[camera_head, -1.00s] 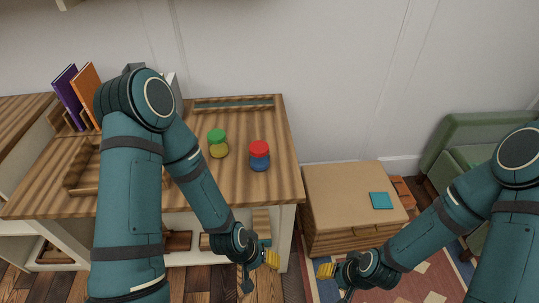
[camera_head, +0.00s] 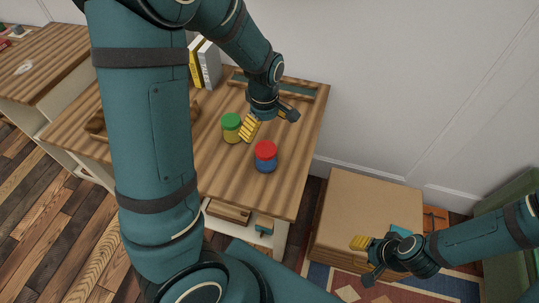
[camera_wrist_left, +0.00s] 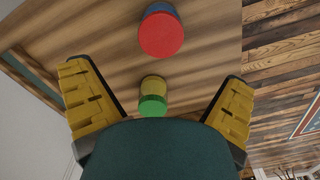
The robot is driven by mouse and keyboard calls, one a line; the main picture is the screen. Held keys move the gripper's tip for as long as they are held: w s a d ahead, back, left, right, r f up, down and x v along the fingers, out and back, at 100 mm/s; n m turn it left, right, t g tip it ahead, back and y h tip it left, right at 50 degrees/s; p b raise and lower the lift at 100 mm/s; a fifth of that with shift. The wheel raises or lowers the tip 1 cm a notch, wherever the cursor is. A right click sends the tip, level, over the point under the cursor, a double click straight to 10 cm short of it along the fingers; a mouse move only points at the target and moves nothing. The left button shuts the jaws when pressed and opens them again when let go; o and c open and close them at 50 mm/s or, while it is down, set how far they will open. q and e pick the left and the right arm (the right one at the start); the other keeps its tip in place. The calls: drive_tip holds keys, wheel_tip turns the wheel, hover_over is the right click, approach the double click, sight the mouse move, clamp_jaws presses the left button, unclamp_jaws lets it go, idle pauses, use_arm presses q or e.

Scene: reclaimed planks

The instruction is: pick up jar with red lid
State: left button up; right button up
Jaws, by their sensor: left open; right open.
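The jar with the red lid (camera_head: 265,156) has a blue body and stands upright on the wooden table. It also shows at the top of the left wrist view (camera_wrist_left: 161,33). A second jar with a green lid and yellow body (camera_head: 231,127) stands to its left; the left wrist view shows it (camera_wrist_left: 153,95) between the fingers, lower in the picture. My left gripper (camera_head: 266,123) is open and empty above the table, behind the red-lidded jar and beside the green-lidded one. My right gripper (camera_head: 361,243) is open and empty over the cardboard-coloured box, far from both jars.
The wooden table (camera_head: 240,180) has bare room in front of the jars. A wooden tray (camera_head: 305,91) lies at its back edge, and books (camera_head: 205,62) stand at the back left. The tan box (camera_head: 350,200) stands to the right, lower down.

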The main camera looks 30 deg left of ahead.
sight(265, 148)
use_arm(q)
wheel_tip(265, 148, down, 6)
drive_tip(key=shift+s+a+f+b, duration=0.1)
drive_tip(key=shift+f+b, duration=0.15)
drive_tip(key=shift+b, duration=0.55)
drive_tip(key=shift+f+b, duration=1.1)
drive_tip(key=shift+f, duration=1.9)
drive_tip(key=c, duration=1.2)
